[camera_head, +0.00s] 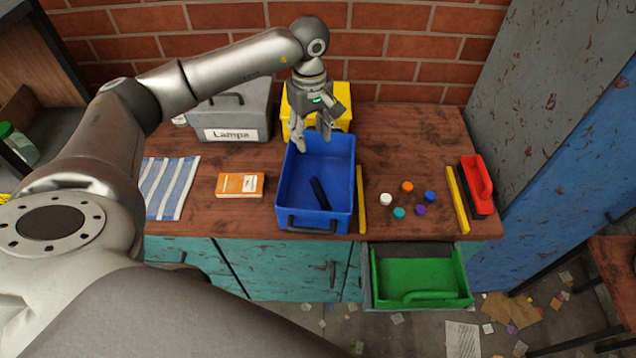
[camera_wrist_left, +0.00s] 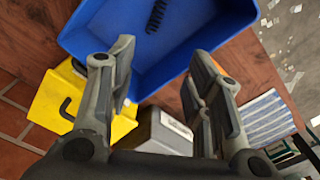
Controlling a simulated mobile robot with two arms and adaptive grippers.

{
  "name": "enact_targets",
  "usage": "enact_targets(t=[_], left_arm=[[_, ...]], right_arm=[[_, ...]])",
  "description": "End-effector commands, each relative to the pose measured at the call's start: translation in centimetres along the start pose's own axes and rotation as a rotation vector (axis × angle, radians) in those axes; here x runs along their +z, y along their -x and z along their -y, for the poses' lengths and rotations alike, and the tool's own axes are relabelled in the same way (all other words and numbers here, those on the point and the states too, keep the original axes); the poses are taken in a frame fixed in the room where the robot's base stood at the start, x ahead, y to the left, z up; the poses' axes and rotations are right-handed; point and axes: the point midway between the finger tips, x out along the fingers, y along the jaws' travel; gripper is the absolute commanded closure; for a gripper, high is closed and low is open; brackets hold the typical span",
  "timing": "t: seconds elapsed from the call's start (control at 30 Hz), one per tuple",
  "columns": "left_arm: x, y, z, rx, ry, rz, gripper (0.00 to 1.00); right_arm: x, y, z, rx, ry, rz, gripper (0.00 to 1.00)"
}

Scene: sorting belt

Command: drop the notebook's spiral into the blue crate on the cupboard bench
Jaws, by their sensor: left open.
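The blue crate (camera_head: 287,190) stands on the wooden cupboard bench (camera_head: 410,135), in front of a yellow box. The notebook's spiral (camera_head: 319,193), a short black coil, lies on the crate's floor toward its front. The coil also shows inside the crate in the left wrist view (camera_wrist_left: 156,15). My left gripper (camera_head: 312,145) is open and empty over the back part of the crate, apart from the spiral. In the left wrist view its two fingers (camera_wrist_left: 160,90) are spread with nothing between them. My right gripper is in neither view.
An orange notebook (camera_head: 240,185) and a striped cloth (camera_head: 168,187) lie left of the crate. A grey "Lampa" box (camera_head: 232,110) and the yellow box (camera_head: 340,97) stand behind. Small coloured caps (camera_head: 407,187), yellow bars and a red tray (camera_head: 477,184) lie right. A drawer with a green tray (camera_head: 418,272) is open below.

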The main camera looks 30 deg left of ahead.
Motion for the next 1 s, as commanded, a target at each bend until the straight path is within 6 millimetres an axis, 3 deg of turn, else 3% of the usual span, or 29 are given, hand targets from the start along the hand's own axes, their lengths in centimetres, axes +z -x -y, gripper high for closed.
enact_targets(t=[0.1, 0.33, 0.87, 1.0], left_arm=[[0.0, 2.6, -0.1, 0.004, -0.001, -0.001, 0.54], [0.0, 5.7, -0.1, 0.001, -0.001, 0.0, 0.54], [0.0, 6.2, 0.0, -0.001, -0.001, 0.001, 0.54], [1.7, 5.5, -0.9, 0.034, -0.007, 0.045, 0.54]], right_arm=[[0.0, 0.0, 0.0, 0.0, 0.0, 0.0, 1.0], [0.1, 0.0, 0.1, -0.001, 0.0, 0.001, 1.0], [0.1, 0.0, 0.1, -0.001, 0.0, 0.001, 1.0], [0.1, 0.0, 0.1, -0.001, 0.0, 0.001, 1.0]])
